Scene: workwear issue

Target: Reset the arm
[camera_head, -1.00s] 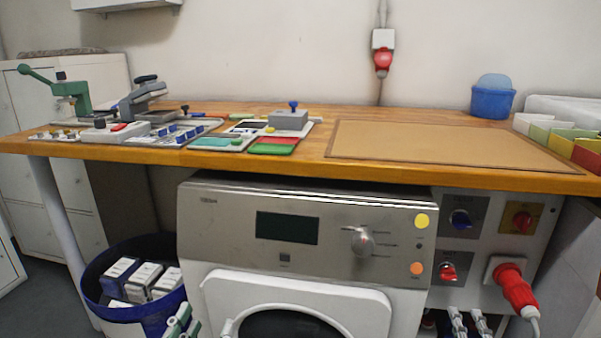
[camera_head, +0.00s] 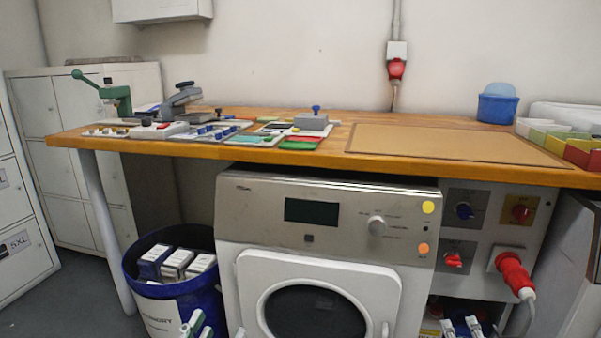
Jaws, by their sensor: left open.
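My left gripper (camera_head: 196,326) shows at the bottom edge, in front of the gap between the blue bin and the washing machine. Its pale fingers with green parts are apart, and nothing shows between them. My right gripper (camera_head: 461,328) shows at the bottom edge, low in front of the area under the control panel. Its two pale fingers stand apart with nothing seen between them. The arms behind both grippers are cut off by the picture's edge.
A wooden worktop (camera_head: 335,150) carries presses, trays and a brown mat (camera_head: 450,145). Below are a washing machine (camera_head: 330,225), a blue bin (camera_head: 210,300) with boxes and a red plug (camera_head: 515,275). Cabinets (camera_head: 22,215) stand left. Grey floor is free at lower left.

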